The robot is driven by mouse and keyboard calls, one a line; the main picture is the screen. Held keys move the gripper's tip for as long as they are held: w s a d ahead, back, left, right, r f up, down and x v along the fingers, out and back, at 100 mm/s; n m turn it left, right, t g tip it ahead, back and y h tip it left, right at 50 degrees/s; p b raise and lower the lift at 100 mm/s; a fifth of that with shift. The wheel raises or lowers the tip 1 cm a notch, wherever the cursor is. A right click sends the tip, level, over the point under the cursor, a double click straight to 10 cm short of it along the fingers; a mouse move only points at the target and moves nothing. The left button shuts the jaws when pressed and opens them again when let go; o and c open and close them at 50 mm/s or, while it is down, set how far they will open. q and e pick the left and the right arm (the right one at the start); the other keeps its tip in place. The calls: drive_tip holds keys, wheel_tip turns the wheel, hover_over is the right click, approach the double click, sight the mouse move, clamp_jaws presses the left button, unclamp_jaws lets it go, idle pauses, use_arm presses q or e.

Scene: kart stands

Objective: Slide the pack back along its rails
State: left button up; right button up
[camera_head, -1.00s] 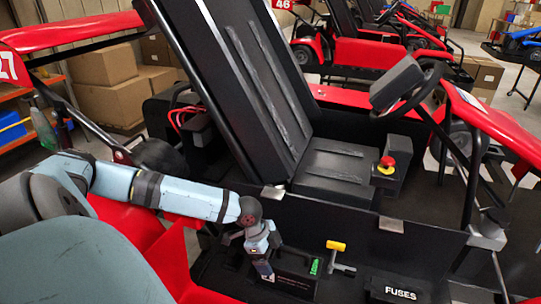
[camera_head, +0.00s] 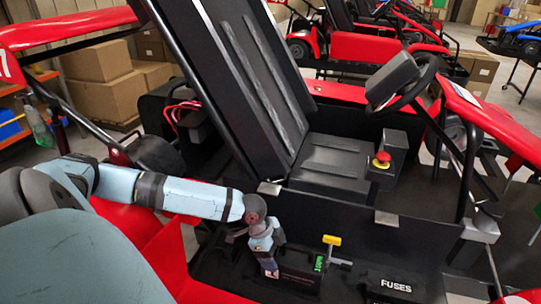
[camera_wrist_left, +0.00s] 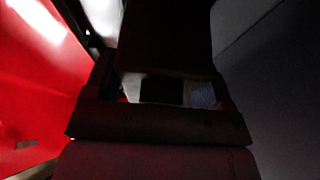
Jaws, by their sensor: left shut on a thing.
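The pack (camera_head: 300,279) is a dark box with a small lit green display, low in the side bay of the red and black kart. My left gripper (camera_head: 270,270) points down and is shut at the pack's left end; its own hand hides the exact grip. The wrist view is very dark, with a dark block close up between the fingers. The rails under the pack cannot be made out. A yellow-topped lever (camera_head: 332,240) stands just right of the pack. My right gripper is not in view.
A black fuse box (camera_head: 396,286) marked FUSES lies right of the lever. The black seat (camera_head: 335,165) and a red stop button (camera_head: 382,159) are behind the bay. Red bodywork (camera_head: 160,255) is close on the left. Cardboard boxes (camera_head: 103,95) stand behind.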

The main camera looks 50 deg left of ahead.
use_arm(q)
drive_tip(key=shift+w+d+p, duration=0.15)
drive_tip(key=shift+w+d, duration=0.15)
drive_tip(key=shift+d, duration=0.25)
drive_tip(key=shift+w+d+p, duration=0.15)
drive_tip(key=shift+w+d, duration=0.1)
drive_tip(key=shift+d, duration=0.25)
drive_tip(key=o, duration=1.8)
drive_tip(key=b+v, duration=0.1)
drive_tip(key=v, duration=1.2)
drive_tip(key=shift+a+r, duration=0.1)
drive_tip(key=shift+r, duration=0.3)
